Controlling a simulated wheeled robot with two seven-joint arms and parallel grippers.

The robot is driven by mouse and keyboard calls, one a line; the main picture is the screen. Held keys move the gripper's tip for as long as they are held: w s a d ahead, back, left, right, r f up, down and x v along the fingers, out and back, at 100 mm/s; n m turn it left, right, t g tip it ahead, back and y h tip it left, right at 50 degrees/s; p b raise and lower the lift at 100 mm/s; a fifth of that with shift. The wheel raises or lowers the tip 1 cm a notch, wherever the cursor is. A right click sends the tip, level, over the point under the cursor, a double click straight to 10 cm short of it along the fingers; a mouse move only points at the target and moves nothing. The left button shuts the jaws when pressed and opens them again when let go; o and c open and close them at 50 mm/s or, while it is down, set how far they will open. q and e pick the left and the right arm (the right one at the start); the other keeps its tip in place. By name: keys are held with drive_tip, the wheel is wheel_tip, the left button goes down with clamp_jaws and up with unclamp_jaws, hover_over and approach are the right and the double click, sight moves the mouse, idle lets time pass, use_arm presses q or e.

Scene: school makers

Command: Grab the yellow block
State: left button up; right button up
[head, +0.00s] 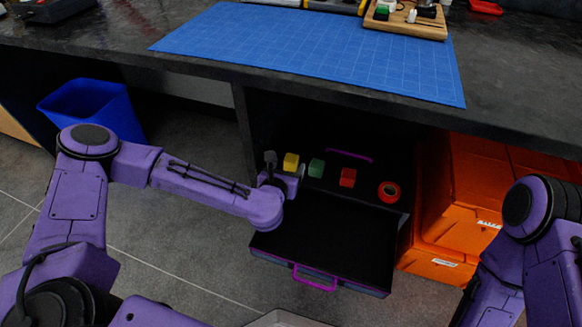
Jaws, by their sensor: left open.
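The yellow block (291,161) sits on a dark surface under the counter, behind an open drawer. My left gripper (283,165) is open at the block. One finger shows just left of the block and another part shows in front of it. I cannot tell whether the fingers touch the block. My right arm comes in at the lower right, and its gripper is out of view.
A green block (316,168), a red block (347,177) and a red tape roll (389,191) stand to the right in a row. The open drawer (330,245) with a purple handle juts out below. Orange crates (465,190) stand right; the counter (510,75) overhangs.

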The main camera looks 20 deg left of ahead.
sight(290, 164)
use_arm(q)
drive_tip(key=b+x, duration=0.1)
drive_tip(key=x, duration=0.1)
drive_tip(key=f+x, duration=0.1)
drive_tip(key=x, duration=0.2)
drive_tip(key=shift+a+b, duration=0.15)
drive_tip(key=shift+b, duration=0.2)
drive_tip(key=shift+w, duration=0.25)
drive_tip(key=c, duration=1)
drive_tip(key=shift+r, duration=0.1)
drive_tip(key=shift+c, duration=0.2)
